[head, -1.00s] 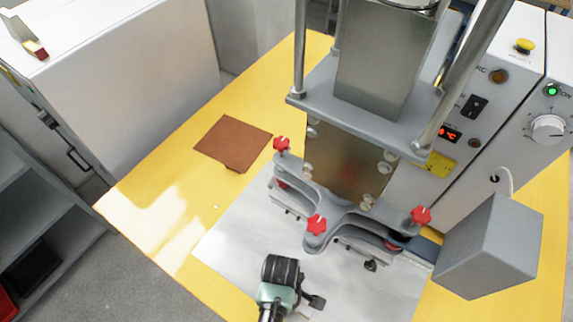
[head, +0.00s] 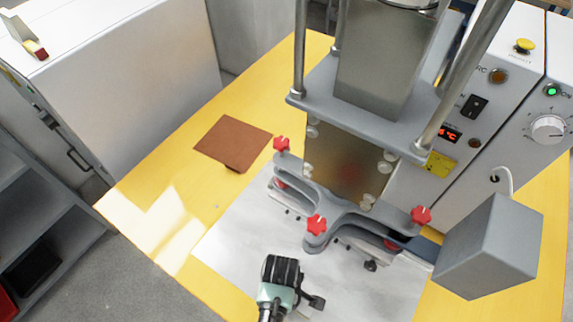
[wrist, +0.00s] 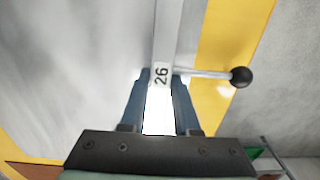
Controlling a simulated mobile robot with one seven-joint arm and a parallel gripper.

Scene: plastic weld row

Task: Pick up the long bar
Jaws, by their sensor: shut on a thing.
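In the wrist view, a long, narrow pale bar (wrist: 168,30) with a label reading "26" runs up the picture from between my fingers. My gripper (wrist: 160,90) has its two blue fingers on either side of the bar and is shut on it. A thin metal rod with a black ball knob (wrist: 241,77) sticks out to the right, close by the fingertips. In the head view, my arm's dark wrist is at the bottom centre, over the light sheet, and my fingers and the bar cannot be made out clearly there.
The press with a grey clamp frame (head: 345,215) and red star knobs (head: 316,224) stands just beyond my arm. A grey box (head: 490,247) is on the right. A brown square sheet (head: 232,142) lies on the yellow table (head: 150,190). The table's left part is mostly clear.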

